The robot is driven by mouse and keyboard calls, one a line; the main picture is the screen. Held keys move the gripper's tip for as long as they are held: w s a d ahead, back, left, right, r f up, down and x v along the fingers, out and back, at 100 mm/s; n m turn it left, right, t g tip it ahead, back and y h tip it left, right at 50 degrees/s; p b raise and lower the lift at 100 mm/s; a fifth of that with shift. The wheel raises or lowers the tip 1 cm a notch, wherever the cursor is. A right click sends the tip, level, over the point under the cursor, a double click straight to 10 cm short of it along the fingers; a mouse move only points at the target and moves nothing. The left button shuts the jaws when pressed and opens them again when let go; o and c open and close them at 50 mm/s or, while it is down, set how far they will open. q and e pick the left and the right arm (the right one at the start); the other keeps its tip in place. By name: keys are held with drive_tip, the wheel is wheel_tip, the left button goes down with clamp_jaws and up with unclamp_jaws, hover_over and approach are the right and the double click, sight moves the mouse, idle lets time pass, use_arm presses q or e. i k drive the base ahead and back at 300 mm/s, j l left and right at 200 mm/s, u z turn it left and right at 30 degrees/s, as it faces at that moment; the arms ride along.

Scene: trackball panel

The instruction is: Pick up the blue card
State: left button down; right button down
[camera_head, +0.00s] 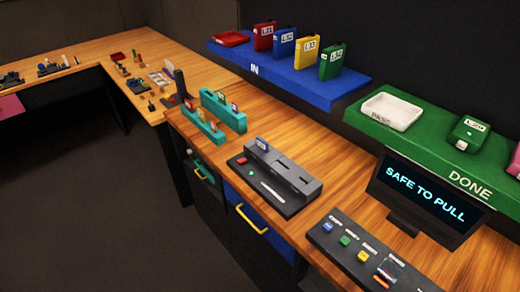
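A small blue card (262,144) stands upright at the far left end of a dark grey reader block (290,190) on the wooden bench. Its lower part is hidden, seemingly in a slot. Teal racks (203,127) left of the block hold several small cards, some of them reddish; their exact colours are hard to tell. Neither of my grippers is in view.
A screen (425,200) reads "SAFE TO PULL". A button panel (360,255) lies in front of it. A blue IN shelf (290,72) with coloured boxes and a green DONE shelf (425,150) overhang the bench's back. Bare wood shows between block and panel.

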sight(263, 145)
drive_tip(key=i+j, duration=0.15)
drive_tip(key=j, duration=0.2)
drive_tip(key=i+j, duration=0.15)
drive_tip(key=j, duration=0.2)
drive_tip(key=i+j+z, duration=0.1)
drive_tip(key=j, duration=0.2)
drive_tip(key=i+j, duration=0.2)
drive_tip(key=j, duration=0.15)
drive_tip(key=i+j, duration=0.15)
drive_tip(key=j, duration=0.2)
